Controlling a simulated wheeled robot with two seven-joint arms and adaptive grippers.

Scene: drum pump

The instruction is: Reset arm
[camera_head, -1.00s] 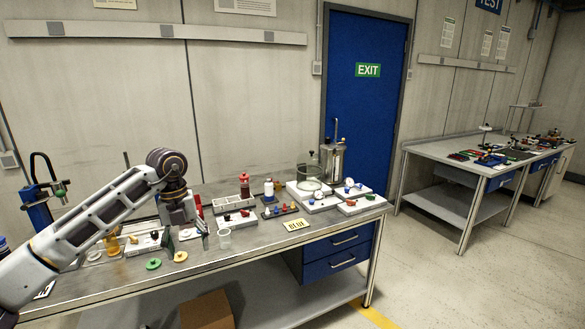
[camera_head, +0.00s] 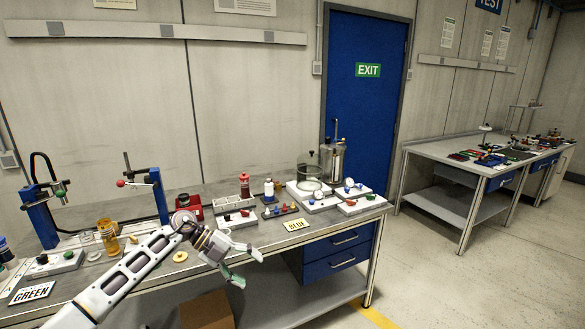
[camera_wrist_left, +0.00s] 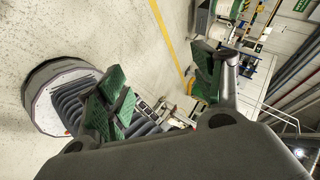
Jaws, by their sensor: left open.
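My left arm comes in from the lower left in the head view. My left gripper (camera_head: 243,264) hangs over the front edge of the workbench (camera_head: 215,265), open and empty, with its fingers toward the lower right. In the left wrist view the two green-padded fingers (camera_wrist_left: 165,90) stand wide apart with nothing between them. The floor and part of my own base show behind them. My right gripper is in neither view.
On the bench are a blue press (camera_head: 42,215), an amber cup (camera_head: 108,238), a red device (camera_head: 189,206), a glass vessel (camera_head: 308,172) and a BLUE label (camera_head: 297,225). A cardboard box (camera_head: 206,310) lies below. Open floor lies to the right, before a second table (camera_head: 465,160).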

